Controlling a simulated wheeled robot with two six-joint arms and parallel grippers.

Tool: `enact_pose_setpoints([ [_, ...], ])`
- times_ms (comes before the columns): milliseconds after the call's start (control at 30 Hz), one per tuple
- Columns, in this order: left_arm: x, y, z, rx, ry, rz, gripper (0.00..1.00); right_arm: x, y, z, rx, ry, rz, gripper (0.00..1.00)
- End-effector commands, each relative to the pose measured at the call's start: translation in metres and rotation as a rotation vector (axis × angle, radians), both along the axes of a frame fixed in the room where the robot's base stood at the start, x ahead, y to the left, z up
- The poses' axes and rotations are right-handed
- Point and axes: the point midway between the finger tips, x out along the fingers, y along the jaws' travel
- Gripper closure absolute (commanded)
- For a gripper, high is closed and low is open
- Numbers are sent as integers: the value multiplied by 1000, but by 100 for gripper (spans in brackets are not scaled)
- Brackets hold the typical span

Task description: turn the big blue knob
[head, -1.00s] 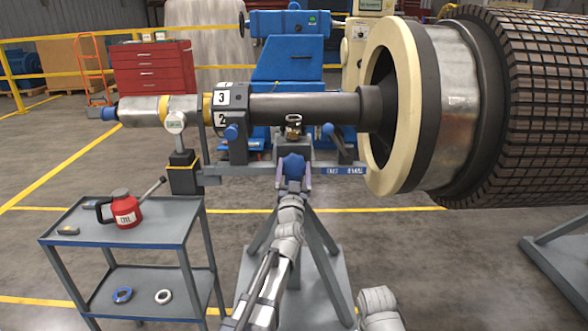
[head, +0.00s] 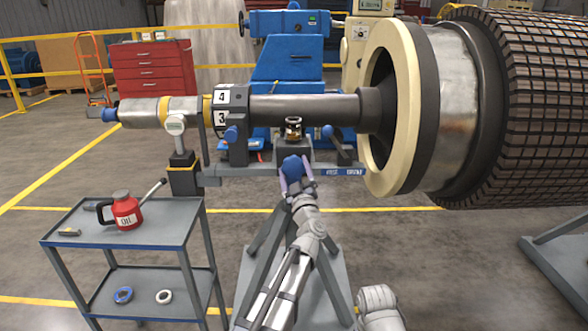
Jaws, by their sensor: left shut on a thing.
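The big blue knob (head: 292,167) sits at the front of the rotor stand, below a small glass-and-metal cup (head: 293,127). My left gripper (head: 297,180) is at the knob with its purple fingers on either side of it, shut on it. The fingers hide part of the knob's sides. Two white number plates on the dark collar above read 4 (head: 222,97) and 3 (head: 221,118). My right gripper is not in view.
A smaller blue knob (head: 231,134) is on the collar, and a blue-tipped lever (head: 329,131) stands right of the cup. A grey cart (head: 170,225) with a red oil can (head: 126,211) stands at left. The large rotor (head: 520,100) fills the right.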

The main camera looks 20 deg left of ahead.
Motion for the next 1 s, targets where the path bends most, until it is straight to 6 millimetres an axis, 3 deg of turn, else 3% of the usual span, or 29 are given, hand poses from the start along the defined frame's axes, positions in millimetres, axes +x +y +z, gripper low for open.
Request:
enact_pose_setpoints([
  [667, 0, 1, 0, -62, -20, 2, 67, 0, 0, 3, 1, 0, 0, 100],
  [700, 0, 1, 0, -62, -20, 2, 11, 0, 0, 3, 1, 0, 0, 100],
  [800, 0, 1, 0, -62, -20, 2, 0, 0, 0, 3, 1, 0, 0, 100],
  [1000, 0, 0, 0, -61, -19, 2, 0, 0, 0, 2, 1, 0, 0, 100],
])
